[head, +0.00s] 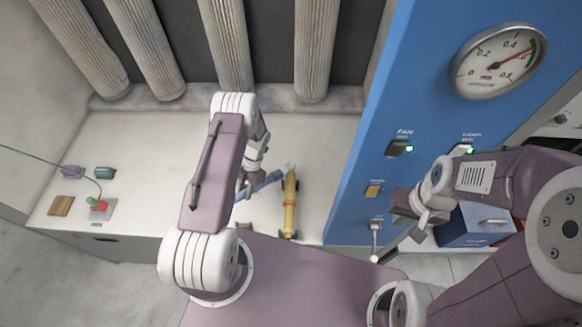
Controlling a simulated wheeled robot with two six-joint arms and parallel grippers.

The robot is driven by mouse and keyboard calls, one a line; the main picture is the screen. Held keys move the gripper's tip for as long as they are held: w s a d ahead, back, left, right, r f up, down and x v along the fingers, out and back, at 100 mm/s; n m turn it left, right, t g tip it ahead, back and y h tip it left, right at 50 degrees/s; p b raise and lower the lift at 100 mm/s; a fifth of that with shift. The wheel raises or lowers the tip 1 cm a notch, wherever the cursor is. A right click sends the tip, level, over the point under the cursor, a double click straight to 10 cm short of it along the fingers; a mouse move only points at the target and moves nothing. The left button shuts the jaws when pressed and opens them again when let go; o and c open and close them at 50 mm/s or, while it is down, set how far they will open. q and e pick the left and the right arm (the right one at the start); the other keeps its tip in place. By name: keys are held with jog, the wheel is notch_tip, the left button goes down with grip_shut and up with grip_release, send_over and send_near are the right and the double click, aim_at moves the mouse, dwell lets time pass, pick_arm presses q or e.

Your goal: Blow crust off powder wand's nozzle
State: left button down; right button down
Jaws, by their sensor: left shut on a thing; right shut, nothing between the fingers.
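My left gripper (246,188) is shut on a blue tube-like tool (265,182), just left of the wand. The tool's free end points right, close to the wand's upper part; I cannot tell whether they touch. My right gripper (400,207) is shut and empty in front of the blue panel.
The blue panel (400,95) carries a gauge (500,58), lit switches and a lever (375,238). A blue box (470,228) is behind my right arm. Pleated filters (228,45) hang at the back. Small blocks and a red knob (98,204) with a green cable sit at left.

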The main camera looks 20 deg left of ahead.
pick_arm(q)
jog(key=s+d+r+b, duration=0.2)
jog(key=s+r, duration=0.4)
jog(key=s, duration=0.2)
dwell(0.6)
jog(key=shift+w+a, duration=0.1)
jog(key=shift+w, duration=0.05)
